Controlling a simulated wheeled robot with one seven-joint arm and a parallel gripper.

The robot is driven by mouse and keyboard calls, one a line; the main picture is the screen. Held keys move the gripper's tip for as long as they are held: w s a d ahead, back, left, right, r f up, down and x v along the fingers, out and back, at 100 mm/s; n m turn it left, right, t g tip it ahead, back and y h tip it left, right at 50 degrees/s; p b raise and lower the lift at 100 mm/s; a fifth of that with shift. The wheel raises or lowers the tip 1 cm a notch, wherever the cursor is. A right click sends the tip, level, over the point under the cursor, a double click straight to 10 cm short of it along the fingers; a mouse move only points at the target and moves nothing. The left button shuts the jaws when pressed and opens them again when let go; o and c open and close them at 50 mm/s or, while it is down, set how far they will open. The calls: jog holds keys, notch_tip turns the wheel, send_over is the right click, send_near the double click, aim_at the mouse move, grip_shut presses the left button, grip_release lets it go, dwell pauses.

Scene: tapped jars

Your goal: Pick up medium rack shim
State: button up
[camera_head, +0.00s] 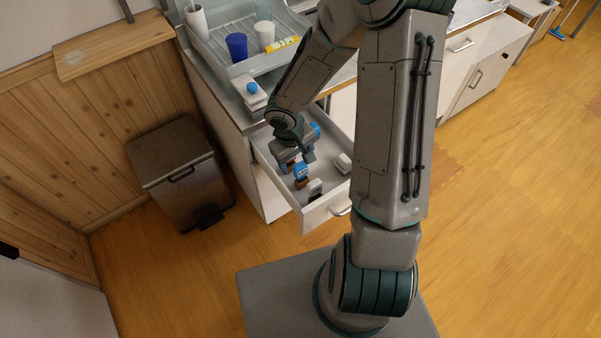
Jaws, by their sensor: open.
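An open drawer (329,208) under the counter holds several small things. My gripper (297,161) is inside or just above it, pointing down, open, with no held thing visible. A small blue-topped block (301,171) is just below the gripper, with a brown part under it. A white block with a dark lower part (315,188) is near the drawer front. A white piece (344,162) lies at the right side. Another blue thing (315,129) shows behind the gripper, partly hidden. I cannot tell which of these is the medium rack shim.
A dark bin (180,172) stands left of the drawer. The wooden floor (510,240) at right is clear.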

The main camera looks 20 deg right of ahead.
aim_at(299, 166)
jog(key=shift+w+d+f+b, duration=0.1)
jog(key=shift+d+f, duration=0.05)
jog(key=shift+f, duration=0.95)
jog(key=shift+w+d+f+b, duration=0.1)
jog(key=shift+d+f, duration=0.1)
jog(key=shift+f, duration=0.95)
jog(key=shift+d+f+b, duration=0.1)
jog(key=shift+d+f, duration=0.05)
jog(key=shift+f, duration=0.95)
jog(key=c, duration=1.1)
